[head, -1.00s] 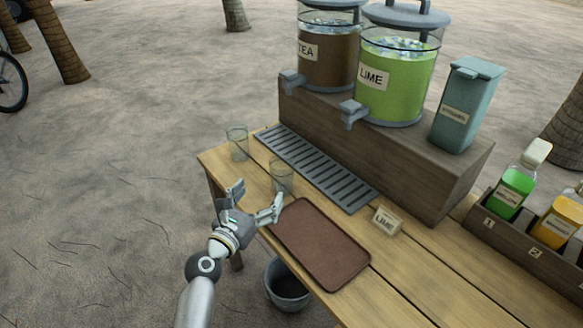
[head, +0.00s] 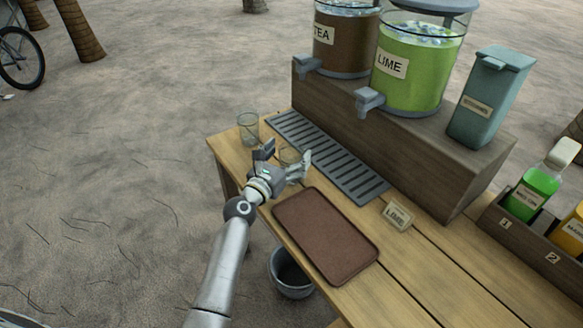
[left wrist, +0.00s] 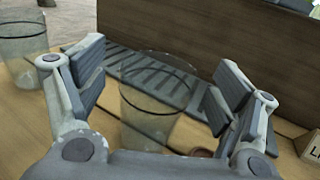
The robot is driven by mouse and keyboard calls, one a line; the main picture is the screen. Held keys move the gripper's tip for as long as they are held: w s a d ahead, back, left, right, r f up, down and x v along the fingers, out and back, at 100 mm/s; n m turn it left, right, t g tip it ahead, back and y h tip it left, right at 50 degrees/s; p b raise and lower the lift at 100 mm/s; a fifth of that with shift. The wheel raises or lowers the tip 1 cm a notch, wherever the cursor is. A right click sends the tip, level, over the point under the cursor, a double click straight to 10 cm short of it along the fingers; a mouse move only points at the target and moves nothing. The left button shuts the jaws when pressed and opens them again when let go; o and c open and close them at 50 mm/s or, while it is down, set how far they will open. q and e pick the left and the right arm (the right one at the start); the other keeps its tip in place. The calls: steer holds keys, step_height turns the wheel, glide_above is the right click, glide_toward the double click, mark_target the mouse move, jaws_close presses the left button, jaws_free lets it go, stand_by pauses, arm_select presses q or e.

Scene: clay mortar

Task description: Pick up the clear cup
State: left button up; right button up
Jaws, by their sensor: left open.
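Two clear cups stand on the wooden table. The nearer clear cup (head: 289,155) is partly hidden behind my left gripper (head: 285,158) in the head view. In the left wrist view this cup (left wrist: 152,105) stands upright between the open fingers of the gripper (left wrist: 156,88), with a gap on each side. The other clear cup (head: 248,128) stands farther left near the table's end, and it also shows at the left of the left wrist view (left wrist: 22,48). My right gripper is not in view.
A brown tray (head: 326,235) lies just right of my left gripper. A slotted drip grate (head: 330,160) lies behind the cups, below the tea (head: 343,45) and lime (head: 417,65) dispensers. A lime sign (head: 398,215) stands right of the tray. A grey bucket (head: 291,275) is below the table edge.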

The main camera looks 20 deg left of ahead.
arm_select(q)
steer(key=shift+w+d, duration=0.2)
steer(key=shift+w, duration=0.8)
steer(key=c, duration=1.1)
steer(key=shift+r, duration=0.15)
